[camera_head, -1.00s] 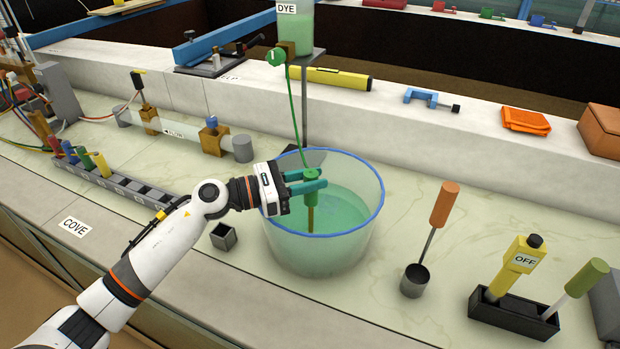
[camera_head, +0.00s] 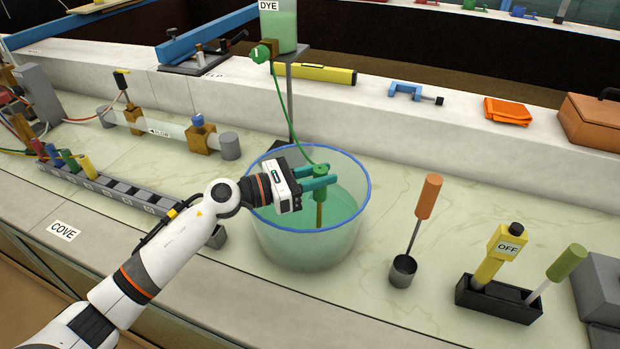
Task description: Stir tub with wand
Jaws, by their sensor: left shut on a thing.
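The tub (camera_head: 270,247) is a clear round vessel with a blue rim, holding pale green liquid. It stands on the pale counter. The wand (camera_head: 319,193) has a green handle and a brown lower rod. It is roughly upright inside the tub, right of its middle, with its lower end in the liquid. My left gripper (camera_head: 322,178) reaches over the tub's left rim and is shut on the wand's green handle. A thin green tube (camera_head: 283,108) runs from the dye tank's valve down towards the handle. My right gripper is not in view.
The dye tank (camera_head: 279,30) stands on a post behind the tub. An orange-handled ladle (camera_head: 427,202) stands to the right, and a black holder (camera_head: 492,300) with yellow and green-handled tools beyond it. A small grey box (camera_head: 217,237) sits close at the tub's left.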

